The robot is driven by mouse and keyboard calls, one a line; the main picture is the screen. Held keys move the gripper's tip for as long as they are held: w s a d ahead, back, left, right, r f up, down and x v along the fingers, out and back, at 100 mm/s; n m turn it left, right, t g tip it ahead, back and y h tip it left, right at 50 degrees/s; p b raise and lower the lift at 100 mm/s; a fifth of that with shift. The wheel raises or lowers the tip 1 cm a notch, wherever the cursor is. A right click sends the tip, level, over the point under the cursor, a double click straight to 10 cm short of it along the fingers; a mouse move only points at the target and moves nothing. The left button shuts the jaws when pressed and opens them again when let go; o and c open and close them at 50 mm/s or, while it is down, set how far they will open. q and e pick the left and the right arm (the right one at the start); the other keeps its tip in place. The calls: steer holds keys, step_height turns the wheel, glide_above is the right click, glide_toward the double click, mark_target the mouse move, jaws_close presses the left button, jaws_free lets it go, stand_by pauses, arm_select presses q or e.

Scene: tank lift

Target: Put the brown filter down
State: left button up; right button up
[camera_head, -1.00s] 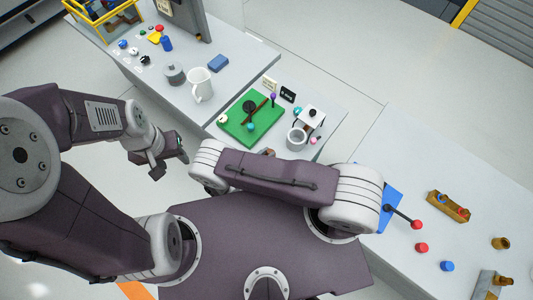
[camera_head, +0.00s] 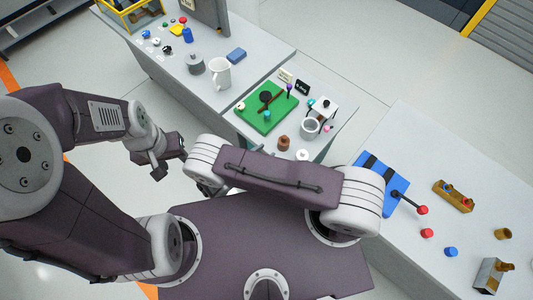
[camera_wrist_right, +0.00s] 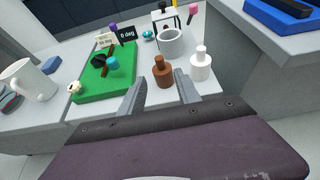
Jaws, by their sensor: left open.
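The brown filter (camera_head: 284,143) stands upright on the small table beside the green board. In the right wrist view the brown filter (camera_wrist_right: 162,72) is just beyond the fingertips of my right gripper (camera_wrist_right: 160,90). The fingers are spread, with clear gaps on both sides of the filter, and hold nothing. My left gripper (camera_head: 172,158) is open and empty, in the air left of the tables.
A white bottle-shaped piece (camera_wrist_right: 201,65) stands right of the filter. A grey-white cup (camera_wrist_right: 170,42) and a green board (camera_wrist_right: 105,80) stand behind and left. A right table (camera_head: 440,245) holds a blue plate (camera_head: 378,190) and coloured caps. A gap of floor separates the tables.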

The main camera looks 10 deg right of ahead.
steer(key=s+d+r+m+g+y, duration=0.2)
steer(key=d+r+m+y, duration=0.15)
steer(key=r+m, duration=0.45)
steer(key=s+d+r+m+g+y, duration=0.2)
steer(key=s+d+r+m+y, duration=0.15)
steer(key=r+m, duration=0.45)
steer(key=s+d+r+m+g+y, duration=0.2)
steer(key=d+r+m+g+y, duration=0.15)
steer(key=r+m, duration=0.45)
arm_select(q)
step_height(320, 180, down, 10)
steer(key=b, duration=1)
steer(key=shift+w+d+f, duration=0.15)
steer(key=shift+w+f, duration=0.1)
arm_select(e)
step_height(320, 180, down, 13)
steer(key=m, duration=0.1)
steer(key=shift+w+a+t, duration=0.35)
steer(key=shift+t, duration=0.1)
